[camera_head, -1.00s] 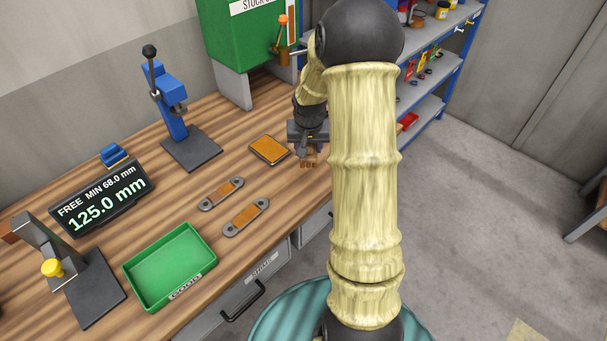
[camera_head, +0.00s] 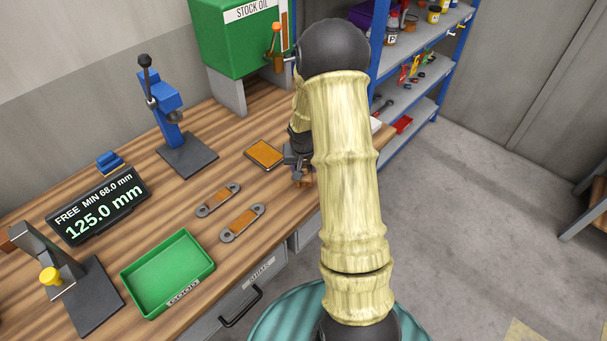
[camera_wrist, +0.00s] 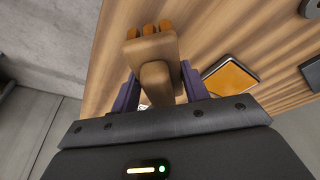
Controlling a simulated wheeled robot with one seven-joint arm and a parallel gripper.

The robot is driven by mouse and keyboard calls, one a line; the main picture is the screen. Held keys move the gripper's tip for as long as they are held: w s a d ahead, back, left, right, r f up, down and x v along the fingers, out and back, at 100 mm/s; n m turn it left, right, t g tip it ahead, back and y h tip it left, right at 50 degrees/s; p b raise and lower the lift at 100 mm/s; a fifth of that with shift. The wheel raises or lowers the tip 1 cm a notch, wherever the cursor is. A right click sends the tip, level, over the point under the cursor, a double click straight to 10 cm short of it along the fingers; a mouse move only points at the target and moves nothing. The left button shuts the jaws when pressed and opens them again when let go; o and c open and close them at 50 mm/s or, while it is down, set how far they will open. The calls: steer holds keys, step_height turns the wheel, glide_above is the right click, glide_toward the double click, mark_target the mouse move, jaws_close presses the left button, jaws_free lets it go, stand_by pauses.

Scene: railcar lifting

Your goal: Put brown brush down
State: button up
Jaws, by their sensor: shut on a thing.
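My gripper (camera_head: 299,160) is over the right end of the wooden bench, partly hidden behind my arm in the head view. In the wrist view my gripper (camera_wrist: 160,90) is shut on the brown brush (camera_wrist: 152,50), with one dark finger on each side of it. The brush has a tan block body and orange-brown tufts at its far end. In the head view only a small part of the brush (camera_head: 303,181) shows below the jaws. I cannot tell whether it touches the bench.
An orange-topped pad (camera_head: 264,153) lies on the bench (camera_head: 130,210) just left of my gripper. Two orange-faced links (camera_head: 242,222), a green tray (camera_head: 160,291) and a blue press (camera_head: 172,110) stand farther left. A green stock oil box (camera_head: 238,45) is behind; a blue shelf (camera_head: 425,95) is right.

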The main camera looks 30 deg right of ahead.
mark_target(304, 176)
steer(key=shift+f+p, duration=0.3)
steer(key=shift+f, duration=1.55)
steer(key=shift+f, duration=0.15)
steer(key=o, duration=1.1)
steer(key=b+v, duration=0.1)
steer(key=v, duration=1.1)
steer(key=shift+w, duration=0.1)
